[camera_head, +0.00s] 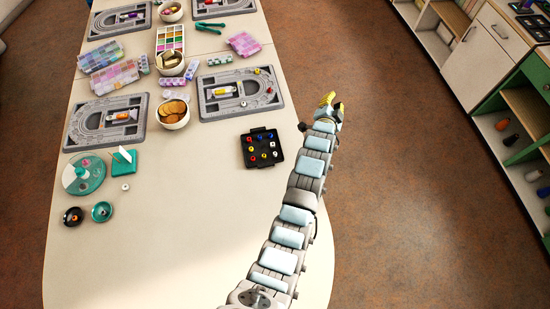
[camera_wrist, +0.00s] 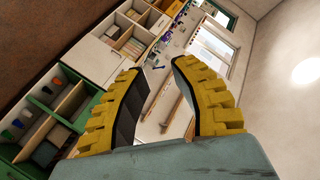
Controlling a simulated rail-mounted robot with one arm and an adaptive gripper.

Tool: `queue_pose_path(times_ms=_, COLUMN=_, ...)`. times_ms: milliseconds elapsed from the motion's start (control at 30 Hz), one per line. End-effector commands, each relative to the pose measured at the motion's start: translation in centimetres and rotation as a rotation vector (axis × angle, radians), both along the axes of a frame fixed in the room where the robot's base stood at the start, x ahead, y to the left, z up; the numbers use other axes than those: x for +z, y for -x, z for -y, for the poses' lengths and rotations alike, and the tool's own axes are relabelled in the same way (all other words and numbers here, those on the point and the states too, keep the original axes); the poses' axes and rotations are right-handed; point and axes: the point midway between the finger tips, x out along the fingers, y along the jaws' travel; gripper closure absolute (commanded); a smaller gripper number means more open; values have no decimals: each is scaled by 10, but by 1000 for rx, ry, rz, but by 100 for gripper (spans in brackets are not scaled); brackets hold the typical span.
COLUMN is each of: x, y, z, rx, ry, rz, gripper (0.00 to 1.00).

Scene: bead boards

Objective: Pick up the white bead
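A black square tray (camera_head: 246,153) lies on the right side of the table and holds several small beads in red, yellow, blue and white. A small white piece with a dark centre (camera_head: 125,187) lies on the table by a green stand; I cannot tell if it is a bead. My gripper (camera_head: 330,101) is beyond the table's right edge, above and to the right of the tray in the picture. In the wrist view my gripper (camera_wrist: 158,68) has its two yellow fingers apart, with nothing between them.
The long pale table (camera_head: 190,240) is clear at its front. Grey bead boards (camera_head: 208,107), bowls (camera_head: 173,124) and pastel boxes (camera_head: 115,77) crowd its far half.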

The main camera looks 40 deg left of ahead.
Motion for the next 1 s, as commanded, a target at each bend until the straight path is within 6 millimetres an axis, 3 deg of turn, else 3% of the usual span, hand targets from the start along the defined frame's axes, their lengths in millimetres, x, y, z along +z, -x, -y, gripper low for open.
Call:
queue_pose_path(times_ms=33, x=-14, y=-3, z=-17, rx=0, ry=-6, rz=-68, gripper=74)
queue_pose_path(times_ms=267, x=-68, y=11, z=-64, rx=-64, ry=-8, rz=-419, gripper=74)
queue_pose_path(times_ms=533, x=-103, y=62, z=-105, rx=-221, ry=28, rz=-795, gripper=74)
queue_pose_path(times_ms=800, x=-105, y=137, z=-124, rx=-439, ry=106, rz=-1099, gripper=74)
queue_pose_path(times_ms=1000, x=-95, y=175, z=-127, rx=-553, ry=153, rz=-1212, gripper=74)
